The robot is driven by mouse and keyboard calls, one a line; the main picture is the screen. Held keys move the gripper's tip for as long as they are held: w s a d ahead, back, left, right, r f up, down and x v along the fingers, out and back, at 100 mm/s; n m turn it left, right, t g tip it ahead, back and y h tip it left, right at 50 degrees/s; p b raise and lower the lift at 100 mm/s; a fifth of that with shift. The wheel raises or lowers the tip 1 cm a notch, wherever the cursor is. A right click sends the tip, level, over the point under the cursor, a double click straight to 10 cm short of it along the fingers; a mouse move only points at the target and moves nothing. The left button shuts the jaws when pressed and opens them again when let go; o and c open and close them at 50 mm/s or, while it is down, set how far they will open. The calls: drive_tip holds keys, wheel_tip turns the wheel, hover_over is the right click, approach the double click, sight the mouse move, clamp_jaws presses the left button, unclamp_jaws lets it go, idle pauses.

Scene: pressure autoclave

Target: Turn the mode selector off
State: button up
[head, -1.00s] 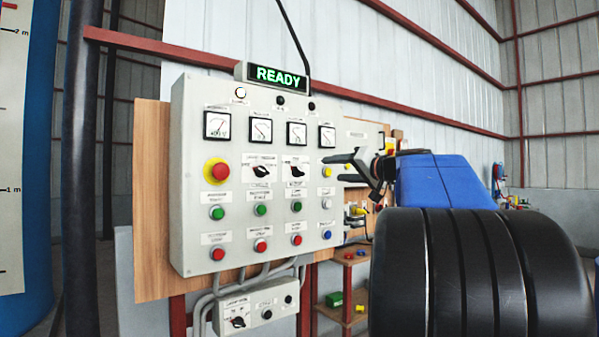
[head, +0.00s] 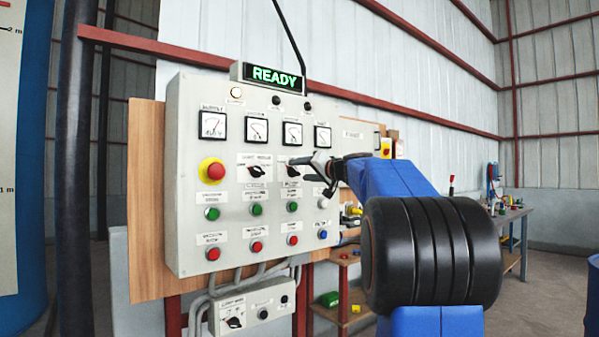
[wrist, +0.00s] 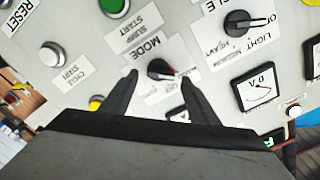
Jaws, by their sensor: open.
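The mode selector (wrist: 160,68) is a black rotary knob on the grey control panel, below the word MODE, which appears upside down in the wrist view. Its pointer end is toward the right finger there. In the head view the selector (head: 292,171) is partly covered by my gripper. My gripper (wrist: 160,77) is open, with one fingertip on each side of the knob. I cannot tell whether the fingers touch it. In the head view my gripper (head: 299,169) is at the panel's right half. Small position labels near the knob are partly hidden by the fingers.
A second black selector (head: 254,171) sits left of the mode selector. A red emergency button (head: 215,171), green buttons, red buttons and gauges surround them. The lit display (head: 275,76) reads READY. A small box (head: 252,306) with another selector hangs below the panel.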

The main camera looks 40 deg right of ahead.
drive_tip(key=shift+w, duration=0.95)
drive_tip(key=c, duration=1)
drive_tip(key=shift+c, duration=0.2)
